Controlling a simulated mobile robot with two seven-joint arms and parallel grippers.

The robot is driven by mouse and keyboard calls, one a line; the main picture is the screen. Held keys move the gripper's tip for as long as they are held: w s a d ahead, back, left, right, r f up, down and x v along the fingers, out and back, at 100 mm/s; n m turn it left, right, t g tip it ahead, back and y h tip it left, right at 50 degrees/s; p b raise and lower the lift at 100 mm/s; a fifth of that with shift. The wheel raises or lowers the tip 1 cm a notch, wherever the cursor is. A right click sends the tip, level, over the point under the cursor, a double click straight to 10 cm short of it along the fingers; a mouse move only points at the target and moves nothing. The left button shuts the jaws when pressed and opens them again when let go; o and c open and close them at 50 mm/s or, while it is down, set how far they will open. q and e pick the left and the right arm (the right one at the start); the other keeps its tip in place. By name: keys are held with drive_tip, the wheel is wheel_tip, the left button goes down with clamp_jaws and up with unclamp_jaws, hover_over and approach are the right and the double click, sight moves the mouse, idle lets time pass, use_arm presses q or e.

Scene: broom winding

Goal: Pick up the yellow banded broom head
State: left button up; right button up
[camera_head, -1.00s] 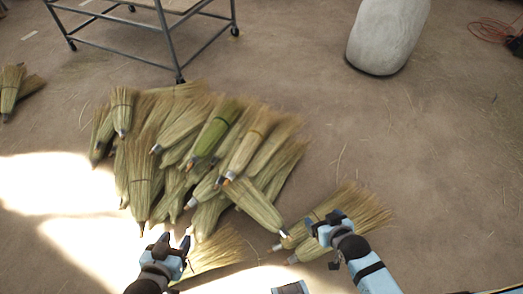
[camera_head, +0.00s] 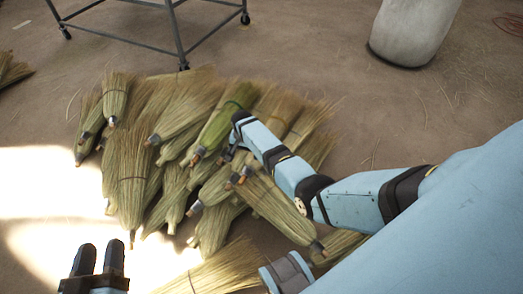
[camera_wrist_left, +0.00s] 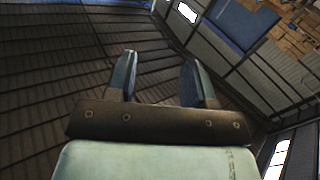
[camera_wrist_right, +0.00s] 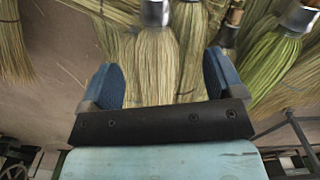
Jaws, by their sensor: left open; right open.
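A large pile of straw-coloured broom heads (camera_head: 130,180) lies on the floor, among them one greener head with a green band (camera_head: 222,122). I cannot tell which head has the yellow band. My right gripper (camera_head: 232,150) reaches into the right part of the pile, its arm hiding several heads. In the right wrist view, its open fingers (camera_wrist_right: 160,75) stand either side of a pale head (camera_wrist_right: 155,55) with a silver collar; I cannot tell whether they touch it. The green head (camera_wrist_right: 272,68) is to its right. My left gripper (camera_head: 98,258) is open and empty, front left of the pile.
A metal-framed rack (camera_head: 178,35) stands behind the pile. A pale, rounded sack-like object (camera_head: 410,30) stands at the back right. One loose broom head (camera_head: 215,272) lies in front. The floor between pile and sack is mostly clear.

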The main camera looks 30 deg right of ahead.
drive_tip(key=b, duration=0.3)
hover_over(248, 167)
drive_tip(key=f, duration=0.5)
drive_tip(key=shift+a+f, duration=0.25)
drive_tip(key=shift+f, duration=0.7)
drive_tip(key=shift+w+f+b, duration=0.1)
drive_tip(key=shift+f+b, duration=0.4)
drive_tip(key=shift+f, duration=0.05)
drive_tip(key=f+b, duration=0.2)
drive_tip(key=f, duration=0.1)
drive_tip(key=f+b, duration=0.2)
drive_tip(key=shift+d+f, duration=0.15)
drive_tip(key=shift+d, duration=0.1)
use_arm(q)
drive_tip(key=shift+m+g+h, duration=0.5)
drive_tip(key=shift+g+h, duration=0.3)
drive_tip(key=f, duration=0.1)
drive_tip(key=d+f, duration=0.1)
drive_tip(key=f, duration=0.1)
drive_tip(key=d+f, duration=0.1)
drive_tip(key=shift+f, duration=0.35)
use_arm(e)
drive_tip(key=shift+c, duration=0.4)
drive_tip(key=c, duration=1.1)
